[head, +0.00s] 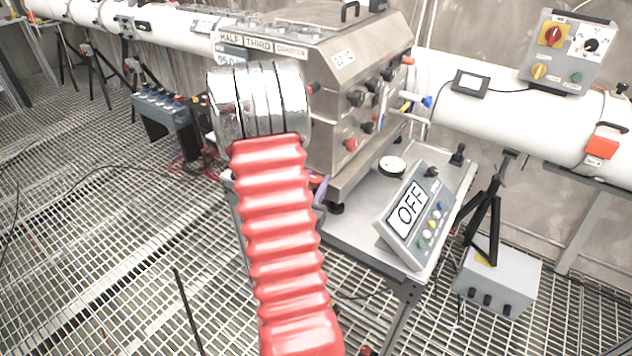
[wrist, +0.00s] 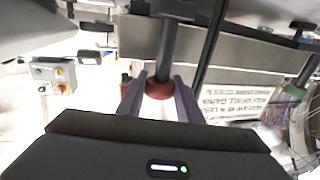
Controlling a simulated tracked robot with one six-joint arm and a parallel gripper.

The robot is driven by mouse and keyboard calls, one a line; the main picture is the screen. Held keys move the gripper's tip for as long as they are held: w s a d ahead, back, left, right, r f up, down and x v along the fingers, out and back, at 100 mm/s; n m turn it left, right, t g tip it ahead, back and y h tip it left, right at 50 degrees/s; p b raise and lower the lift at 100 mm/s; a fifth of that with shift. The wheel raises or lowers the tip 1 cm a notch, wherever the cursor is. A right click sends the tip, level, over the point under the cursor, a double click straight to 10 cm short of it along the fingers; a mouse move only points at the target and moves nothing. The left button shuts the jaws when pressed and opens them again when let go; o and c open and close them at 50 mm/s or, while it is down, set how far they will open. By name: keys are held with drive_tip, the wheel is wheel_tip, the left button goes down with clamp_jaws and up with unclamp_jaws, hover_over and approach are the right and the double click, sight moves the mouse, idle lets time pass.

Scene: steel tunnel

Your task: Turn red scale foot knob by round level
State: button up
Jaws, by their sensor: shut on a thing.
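In the wrist view, the red foot knob (wrist: 159,89) sits at the lower end of a dark post (wrist: 166,50). My gripper (wrist: 158,92) has a purple-grey finger on each side of the knob and is shut on it. In the head view, my red-sleeved arm hides most of the gripper; a small purple part (head: 320,190) shows beside the scale. A round white dial in a black ring, probably the round level (head: 392,165), lies on the grey scale plate (head: 345,232). Its bubble is too small to read. The scale's display (head: 411,204) reads OFF.
A steel box (head: 335,120) with several knobs stands at the back of the plate. A black tripod (head: 487,215) and a grey box (head: 497,280) are at right. In the wrist view, a green knob (wrist: 293,92) and a printed sheet (wrist: 235,103) are at right.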

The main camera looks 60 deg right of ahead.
drive_tip(key=shift+s+n+t+y, duration=0.1)
drive_tip(key=shift+n+t+y, duration=0.5)
drive_tip(key=shift+n+t, duration=0.95)
drive_tip(key=shift+s+n+t+y, duration=0.1)
drive_tip(key=shift+n+t+y, duration=0.7)
drive_tip(key=shift+t, duration=1.35)
drive_tip(key=shift+w+n+t+y, duration=0.1)
drive_tip(key=shift+n+t+y, duration=0.4)
drive_tip(key=shift+n+t, duration=0.5)
drive_tip(key=shift+n+t+y, duration=0.35)
drive_tip(key=shift+t+y, duration=0.05)
drive_tip(key=shift+t, duration=0.1)
drive_tip(key=o, duration=1)
drive_tip(key=shift+o, duration=0.2)
drive_tip(key=shift+w+r, duration=0.1)
